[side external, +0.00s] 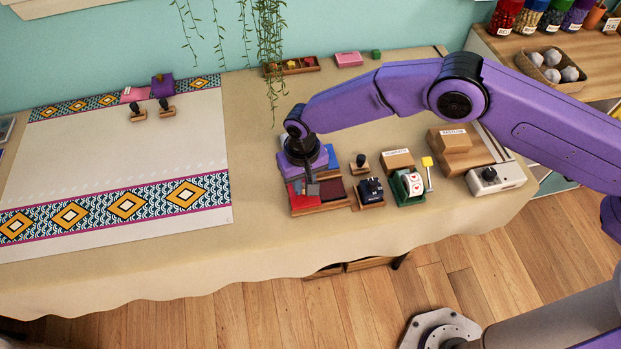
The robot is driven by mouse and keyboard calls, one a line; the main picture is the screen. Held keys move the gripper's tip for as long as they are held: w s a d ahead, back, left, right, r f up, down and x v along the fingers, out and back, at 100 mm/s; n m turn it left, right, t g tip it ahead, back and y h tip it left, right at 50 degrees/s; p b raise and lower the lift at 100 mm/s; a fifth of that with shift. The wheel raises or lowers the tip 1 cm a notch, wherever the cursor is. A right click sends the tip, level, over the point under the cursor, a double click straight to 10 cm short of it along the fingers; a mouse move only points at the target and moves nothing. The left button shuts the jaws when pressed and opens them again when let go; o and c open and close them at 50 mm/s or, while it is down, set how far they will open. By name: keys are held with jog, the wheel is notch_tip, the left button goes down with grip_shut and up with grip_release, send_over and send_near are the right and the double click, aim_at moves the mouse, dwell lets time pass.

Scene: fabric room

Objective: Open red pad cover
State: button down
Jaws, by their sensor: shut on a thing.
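The red pad (332,189) sits in a wooden tray on the cloth-covered table, with a dark red surface showing to the right of my gripper. A brighter red piece, which looks like its cover (297,192), lies to the left, against the fingers. My gripper (312,190) points down at the front of the tray and is shut on the cover. The hand hides part of the pads behind, and the exact contact is too small to see.
A blue pad (333,157) is just behind. To the right stand a dark stamp (371,192), a green tape dispenser (408,187), and small boxes (397,160). Hanging vines (270,50) drop behind my arm. A patterned cloth (125,160) lies left, with bare table between.

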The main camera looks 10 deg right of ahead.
jog(key=c, duration=1)
grip_release()
notch_tip(320, 180, up, 18)
jog(key=shift+f, duration=0.25)
